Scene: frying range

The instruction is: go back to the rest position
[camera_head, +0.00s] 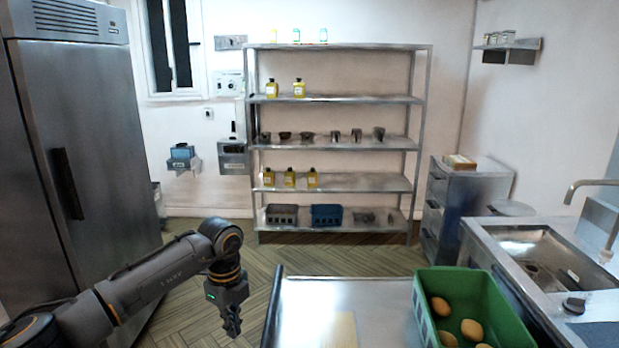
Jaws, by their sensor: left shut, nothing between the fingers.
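My left arm reaches in from the lower left. Its gripper (232,325) points down over the floor, left of the metal counter (310,300). The fingers are together and nothing shows between them. The gripper is apart from the counter. My right gripper is not in view.
A green crate (421,318) with several potato-like items stands on the counter's right. A sink (535,262) is at the right. A tall steel fridge (95,130) stands left. A metal shelf (340,100) with bottles and cups is at the back. Wooden floor (345,262) between is clear.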

